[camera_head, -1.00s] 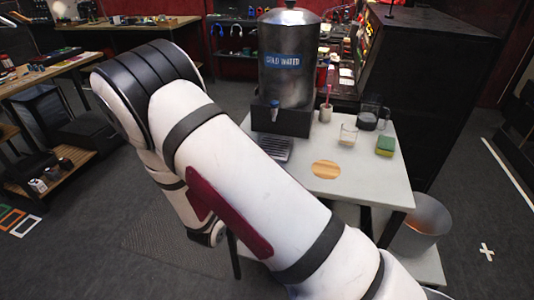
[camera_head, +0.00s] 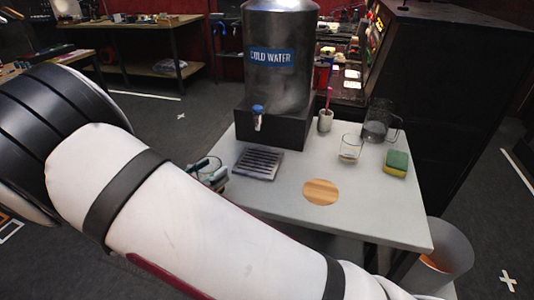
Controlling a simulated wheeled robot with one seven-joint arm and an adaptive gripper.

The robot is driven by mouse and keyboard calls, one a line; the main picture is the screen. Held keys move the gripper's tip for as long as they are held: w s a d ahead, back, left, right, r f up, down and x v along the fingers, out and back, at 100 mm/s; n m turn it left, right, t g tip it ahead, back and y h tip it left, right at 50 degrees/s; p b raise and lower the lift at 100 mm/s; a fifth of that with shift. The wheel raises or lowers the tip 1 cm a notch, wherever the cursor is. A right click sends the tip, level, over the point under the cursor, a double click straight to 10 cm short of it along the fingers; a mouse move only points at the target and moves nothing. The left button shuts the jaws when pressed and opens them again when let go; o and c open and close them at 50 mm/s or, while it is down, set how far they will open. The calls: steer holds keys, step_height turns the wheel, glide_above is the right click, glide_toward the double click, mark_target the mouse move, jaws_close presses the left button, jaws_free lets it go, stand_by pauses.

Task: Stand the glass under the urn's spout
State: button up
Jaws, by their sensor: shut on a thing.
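The metal urn (camera_head: 281,75) with a blue "COLD WATER" label stands on a dark base at the back of the white table. Its blue-handled spout (camera_head: 258,117) faces front, above a slatted drip tray (camera_head: 258,163). My gripper (camera_head: 213,176) shows partly beyond my arm, at the table's left edge. It is shut on a clear glass (camera_head: 207,165), left of the drip tray and apart from the spout. My arm hides the lower part of the gripper. A second clear glass (camera_head: 350,149) with a little amber-looking content stands on the right of the table.
A round wooden coaster (camera_head: 321,192) lies on the white table (camera_head: 385,217). A cup with a red stick (camera_head: 325,120), a dark jug (camera_head: 376,125) and a green-yellow sponge (camera_head: 397,163) stand farther right. A metal bin (camera_head: 440,258) is at the table's right front.

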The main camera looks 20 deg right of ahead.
steer(key=x, duration=1.7)
steer(key=shift+w+d+r, duration=0.1)
steer(key=shift+w+d, duration=0.1)
steer(key=shift+d, duration=0.1)
steer(key=shift+w+d, duration=0.15)
steer(key=shift+d, duration=0.1)
steer(key=shift+a+f, duration=0.1)
steer(key=shift+f, duration=0.65)
steer(key=shift+f, duration=0.2)
steer(key=o, duration=1.4)
steer(key=shift+r, duration=0.1)
steer(key=shift+a+r, duration=0.1)
steer(key=v, duration=1.2)
